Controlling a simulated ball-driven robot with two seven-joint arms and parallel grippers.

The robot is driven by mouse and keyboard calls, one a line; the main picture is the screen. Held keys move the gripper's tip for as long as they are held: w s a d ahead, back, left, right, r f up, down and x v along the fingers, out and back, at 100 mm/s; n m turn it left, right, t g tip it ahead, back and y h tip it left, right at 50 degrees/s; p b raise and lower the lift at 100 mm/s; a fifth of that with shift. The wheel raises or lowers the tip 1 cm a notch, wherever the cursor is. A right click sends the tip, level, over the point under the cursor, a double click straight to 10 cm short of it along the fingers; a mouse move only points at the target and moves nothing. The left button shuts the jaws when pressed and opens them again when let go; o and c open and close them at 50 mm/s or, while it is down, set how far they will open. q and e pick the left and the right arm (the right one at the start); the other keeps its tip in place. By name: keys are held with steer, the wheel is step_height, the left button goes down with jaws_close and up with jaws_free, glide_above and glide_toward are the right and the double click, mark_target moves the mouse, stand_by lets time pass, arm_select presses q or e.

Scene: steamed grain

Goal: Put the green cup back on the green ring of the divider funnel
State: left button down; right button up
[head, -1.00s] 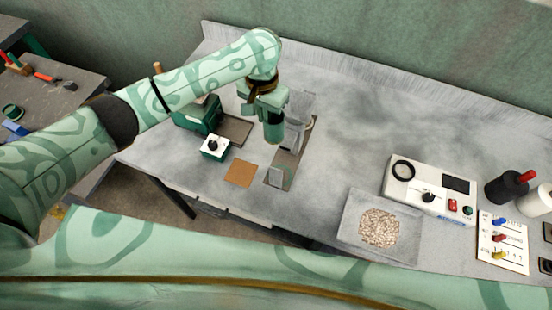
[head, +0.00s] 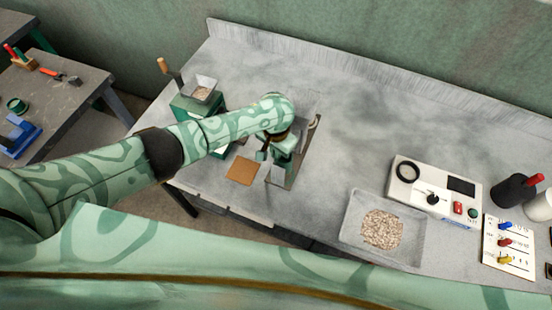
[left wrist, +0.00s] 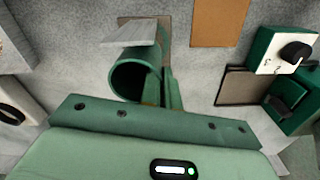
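My left gripper (head: 283,150) is over the narrow divider stand (head: 303,150) at the table's middle left. In the left wrist view, the green cup (left wrist: 128,80) has its open mouth towards the camera. My left fingers (left wrist: 163,90) are close together at the cup's right wall and look shut on it. A pale grey plate of the divider (left wrist: 130,38) is just beyond the cup; I cannot tell if they touch. In the head view my arm hides most of the divider, and the green ring cannot be made out. My right gripper is not in view.
A brown mat (head: 242,171) lies left of the divider. A green mill (head: 186,106) with a grain hopper stands behind my forearm. A grey tray of grain (head: 352,234) and a white control box (head: 404,190) are to the right. The table between is clear.

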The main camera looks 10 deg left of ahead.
arm_select(q)
step_height(320, 180, down, 3)
steer(key=shift+r+b, duration=0.1)
steer(key=shift+b, duration=0.45)
steer(key=shift+f, duration=0.2)
steer(key=c, duration=1.6)
jaws_free()
steer(key=shift+c, duration=0.2)
step_height(320, 180, up, 12)
steer(key=p, duration=0.5)
steer(key=shift+f, duration=0.2)
steer(key=shift+r+p, duration=0.3)
steer(key=shift+r, duration=0.1)
